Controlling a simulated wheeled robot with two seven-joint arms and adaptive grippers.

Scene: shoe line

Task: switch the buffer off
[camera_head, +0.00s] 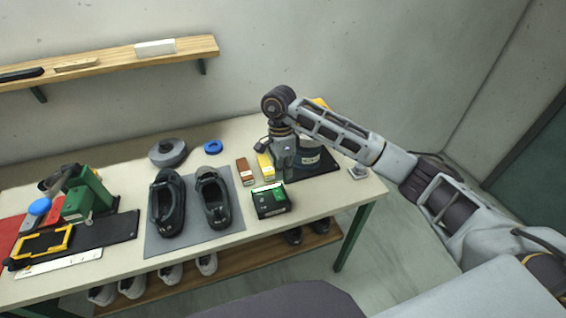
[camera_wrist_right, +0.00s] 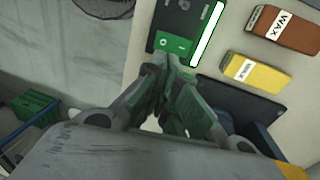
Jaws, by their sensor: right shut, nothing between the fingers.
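A dark box (camera_head: 268,208) with a green rocker switch (camera_head: 279,194) stands near the table's front edge, right of the shoes. In the right wrist view the green rocker (camera_wrist_right: 176,44) has small white marks, beside a white strip (camera_wrist_right: 208,35) on the dark box (camera_wrist_right: 190,13). My right gripper (camera_head: 281,178) points down just behind the box. Its fingertips (camera_wrist_right: 172,66) are together and empty, at the rocker's near edge; I cannot tell whether they touch it. A partly hidden machine (camera_head: 311,157) stands on a dark base behind the gripper. My left gripper is out of view.
A brown wax block (camera_head: 243,172) and a yellow block (camera_head: 265,167) lie close to the gripper. Two dark shoes (camera_head: 214,203) stand on a grey mat (camera_head: 154,245). A green machine (camera_head: 80,203) is at left. A wall shelf (camera_head: 110,59) is behind.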

